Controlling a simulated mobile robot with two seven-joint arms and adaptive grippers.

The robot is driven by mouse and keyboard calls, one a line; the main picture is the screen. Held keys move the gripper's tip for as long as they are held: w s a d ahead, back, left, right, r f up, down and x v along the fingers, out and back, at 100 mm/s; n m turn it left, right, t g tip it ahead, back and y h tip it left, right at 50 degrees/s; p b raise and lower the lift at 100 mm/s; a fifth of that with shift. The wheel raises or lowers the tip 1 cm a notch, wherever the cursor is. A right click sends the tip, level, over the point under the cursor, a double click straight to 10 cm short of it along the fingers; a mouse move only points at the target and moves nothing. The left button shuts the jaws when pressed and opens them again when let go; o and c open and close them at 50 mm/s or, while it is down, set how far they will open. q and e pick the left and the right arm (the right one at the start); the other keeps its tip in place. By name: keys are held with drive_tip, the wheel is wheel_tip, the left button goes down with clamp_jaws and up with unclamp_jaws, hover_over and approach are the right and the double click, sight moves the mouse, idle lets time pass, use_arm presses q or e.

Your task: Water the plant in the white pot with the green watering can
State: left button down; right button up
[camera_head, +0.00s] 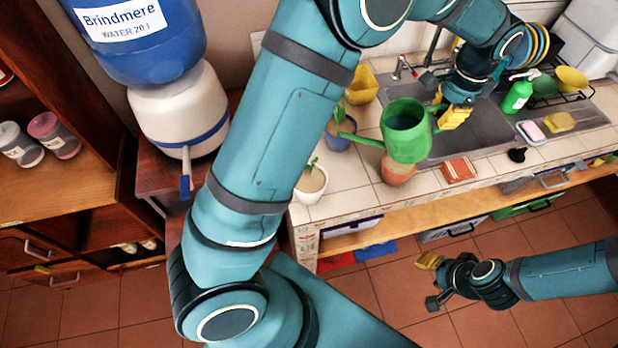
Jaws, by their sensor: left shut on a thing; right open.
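The green watering can (407,140) is held in my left gripper (444,110), which is shut on its handle side. The can is above the tiled counter, with its spout (361,140) pointing left. The white pot (311,189) with a small green plant (313,167) stands at the counter's front left corner, left of and nearer than the spout tip. My arm passes close to the pot's left side. My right gripper (432,281) is open and empty, low over the floor in front of the counter.
A terracotta pot (397,172) stands just below the can, and a blue pot (339,137) stands behind the spout. The sink (462,138), a brick-red block (459,169) and a green bottle (518,95) are to the right. A water dispenser (180,110) stands left.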

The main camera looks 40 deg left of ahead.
use_arm(q)
drive_tip(key=shift+s+a+r+t+h, duration=0.3)
drive_tip(key=shift+s+a+r, duration=0.1)
drive_tip(key=shift+a, duration=0.05)
idle(1.1)
drive_tip(key=shift+w+d+f+g+y, duration=0.35)
drive_tip(key=shift+w+d+f+y, duration=0.15)
drive_tip(key=shift+d, duration=0.15)
drive_tip(key=shift+w+d+f+g+y, duration=0.35)
drive_tip(key=shift+w+d+f+y, duration=0.1)
drive_tip(key=shift+d, duration=0.15)
drive_tip(key=shift+w+d+f+g+y, duration=0.2)
drive_tip(key=shift+f+g+y, duration=0.1)
drive_tip(key=shift+g+y, duration=0.1)
drive_tip(key=shift+w+d+r+g+y, duration=0.15)
drive_tip(key=shift+w+d+r+y, duration=0.1)
drive_tip(key=shift+r, duration=0.2)
drive_tip(key=shift+w+d+r+g+y, duration=0.1)
drive_tip(key=shift+w+d+r+g, duration=0.1)
drive_tip(key=shift+r, duration=0.2)
